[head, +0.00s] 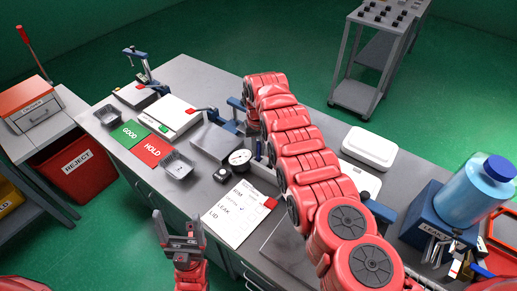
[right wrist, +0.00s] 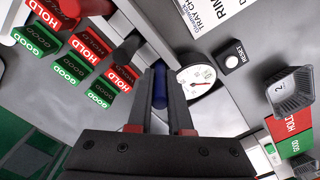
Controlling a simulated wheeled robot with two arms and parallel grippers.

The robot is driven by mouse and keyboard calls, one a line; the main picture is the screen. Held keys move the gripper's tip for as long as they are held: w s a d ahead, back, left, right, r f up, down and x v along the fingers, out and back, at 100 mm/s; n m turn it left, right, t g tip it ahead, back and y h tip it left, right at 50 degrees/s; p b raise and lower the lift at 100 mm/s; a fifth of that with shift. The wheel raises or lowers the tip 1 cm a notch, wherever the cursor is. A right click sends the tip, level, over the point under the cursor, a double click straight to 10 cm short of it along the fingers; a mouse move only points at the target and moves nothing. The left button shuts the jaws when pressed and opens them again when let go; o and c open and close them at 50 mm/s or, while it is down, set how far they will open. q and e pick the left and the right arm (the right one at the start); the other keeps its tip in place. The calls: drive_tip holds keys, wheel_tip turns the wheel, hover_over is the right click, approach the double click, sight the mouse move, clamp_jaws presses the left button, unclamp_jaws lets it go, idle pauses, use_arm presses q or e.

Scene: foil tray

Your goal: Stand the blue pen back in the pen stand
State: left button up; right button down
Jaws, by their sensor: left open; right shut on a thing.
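In the right wrist view the blue pen (right wrist: 160,90) is between the fingers of my right gripper (right wrist: 161,72), which is shut on it. The pen is seen nearly end-on, so its tilt and its lower end cannot be told. In the head view my red right arm hides most of that gripper, beside the dial gauge. My left gripper (head: 180,224) is open and empty, near the table's front edge, left of the paper sheet. I cannot make out the pen stand for certain; a dark upright shape (right wrist: 126,49) is left of the right fingertips.
Several GOOD and HOLD blocks (right wrist: 90,47) are at left. A checklist sheet (head: 239,212) lies in front.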

sight(259, 142)
drive_tip(key=shift+f+b, duration=0.45)
drive_tip(key=shift+f, duration=0.1)
idle(0.4)
drive_tip(key=c, duration=0.8)
unclamp_jaws()
drive_tip(key=shift+o, duration=0.2)
wheel_tip(259, 142, up, 3)
drive_tip(key=p, duration=0.3)
drive_tip(key=shift+r, duration=0.15)
drive_tip(key=shift+r+p, duration=1.15)
drive_tip(key=shift+r, duration=0.3)
